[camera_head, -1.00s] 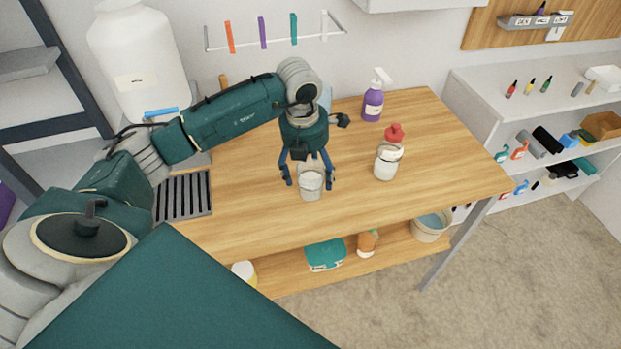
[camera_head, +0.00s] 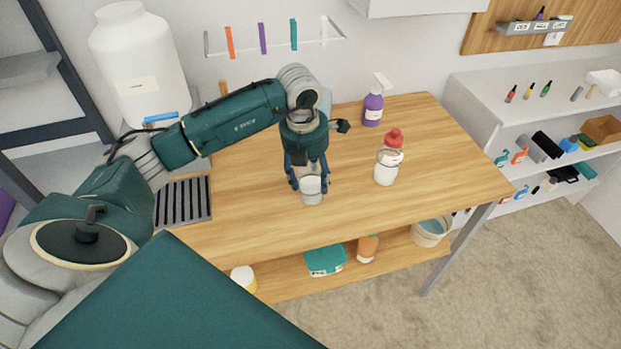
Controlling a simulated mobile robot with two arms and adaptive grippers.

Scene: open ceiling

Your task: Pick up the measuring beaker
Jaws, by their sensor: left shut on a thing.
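The measuring beaker (camera_head: 312,191) is a small clear-whitish cup standing upright on the wooden table (camera_head: 262,215), near the middle. My left gripper (camera_head: 310,186) comes down from above with its blue-grey fingers on both sides of the beaker. It is shut on the beaker. The upper part of the beaker is partly hidden behind the fingers. I cannot tell whether its base is lifted at all from the table. My right gripper is not in view.
A white bottle with a red cap (camera_head: 387,160) stands right of the beaker. A purple spray bottle (camera_head: 373,108) stands at the back. A dark slotted grate (camera_head: 183,201) lies at the left. The table's right part is clear.

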